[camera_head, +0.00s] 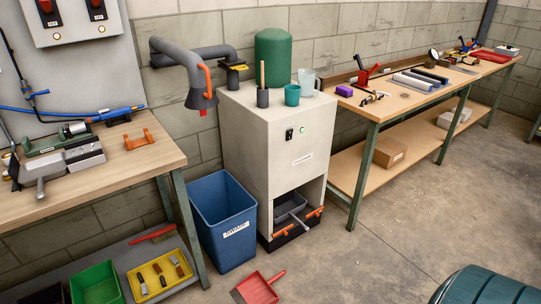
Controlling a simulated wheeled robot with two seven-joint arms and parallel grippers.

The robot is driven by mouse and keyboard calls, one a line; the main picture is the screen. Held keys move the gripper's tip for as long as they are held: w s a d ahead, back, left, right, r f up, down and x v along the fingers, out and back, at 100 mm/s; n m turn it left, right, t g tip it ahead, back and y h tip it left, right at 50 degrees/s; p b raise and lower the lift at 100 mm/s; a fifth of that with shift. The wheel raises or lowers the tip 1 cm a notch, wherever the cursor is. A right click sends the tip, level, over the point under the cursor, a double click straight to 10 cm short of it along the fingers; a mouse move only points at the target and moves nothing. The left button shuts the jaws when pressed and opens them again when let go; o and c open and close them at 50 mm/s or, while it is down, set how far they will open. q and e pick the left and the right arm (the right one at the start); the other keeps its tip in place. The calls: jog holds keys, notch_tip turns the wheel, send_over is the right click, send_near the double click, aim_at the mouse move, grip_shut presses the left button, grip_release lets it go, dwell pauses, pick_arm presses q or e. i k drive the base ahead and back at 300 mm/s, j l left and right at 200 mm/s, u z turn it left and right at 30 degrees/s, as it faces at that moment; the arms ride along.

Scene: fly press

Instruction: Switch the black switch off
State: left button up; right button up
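A small black switch (289,135) sits on the front of the pale grey cabinet (253,150), near its upper right. A small green light or button (303,129) is just to its right. Whether the switch is on or off is too small to tell. Two more dark switches with orange-red parts, a left one (47,10) and a right one (97,8), are on the grey wall box (72,30) at the upper left. Neither of my grippers is in view.
A blue bin (222,225) stands left of the cabinet, and a red dustpan (260,288) lies on the floor before it. Cluttered workbenches stand left (130,165) and right (360,108). A dark teal round object (485,288) is at lower right. The middle floor is clear.

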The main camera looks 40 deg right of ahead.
aim_at(289, 133)
jog(key=z, duration=1.3)
